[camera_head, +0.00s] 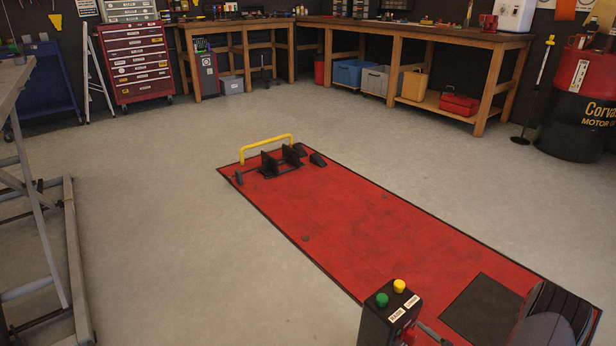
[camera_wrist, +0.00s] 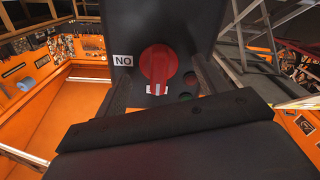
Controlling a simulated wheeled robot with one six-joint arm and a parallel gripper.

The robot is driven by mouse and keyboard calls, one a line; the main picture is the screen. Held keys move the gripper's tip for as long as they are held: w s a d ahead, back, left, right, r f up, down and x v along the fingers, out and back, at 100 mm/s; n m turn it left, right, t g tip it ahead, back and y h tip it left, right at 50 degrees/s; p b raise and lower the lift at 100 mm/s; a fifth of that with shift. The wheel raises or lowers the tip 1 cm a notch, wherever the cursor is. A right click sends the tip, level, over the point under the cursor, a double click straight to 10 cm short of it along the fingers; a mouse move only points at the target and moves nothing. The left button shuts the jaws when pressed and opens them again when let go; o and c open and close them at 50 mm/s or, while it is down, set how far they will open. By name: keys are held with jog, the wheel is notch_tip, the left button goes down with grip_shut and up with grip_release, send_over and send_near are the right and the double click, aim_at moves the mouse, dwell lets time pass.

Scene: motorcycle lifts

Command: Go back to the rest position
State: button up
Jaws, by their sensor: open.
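My gripper (camera_wrist: 165,88) is open in the wrist view. Its dark fingers point at the front of a dark control box (camera_wrist: 190,25), one on each side of a red rotary knob (camera_wrist: 158,66). I cannot tell whether they touch the knob. A white label reading "NO" in this picture is beside the knob, and another is partly covered. In the head view the control box (camera_head: 377,325) stands at the bottom, with a green button (camera_head: 382,299) and a yellow button (camera_head: 399,285) on top. Part of my arm (camera_head: 555,318) shows at the bottom right.
A red lift platform (camera_head: 350,220) with a black wheel clamp (camera_head: 282,160) and yellow bar (camera_head: 266,143) lies behind the box. A grey metal frame (camera_head: 75,260) stands at the left. Workbenches (camera_head: 420,37) and a drum (camera_head: 580,95) line the back. Grey floor is open between.

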jog(key=m+p, duration=0.2)
jog(key=m, duration=0.2)
dwell(0.3)
jog(key=shift+d, duration=0.1)
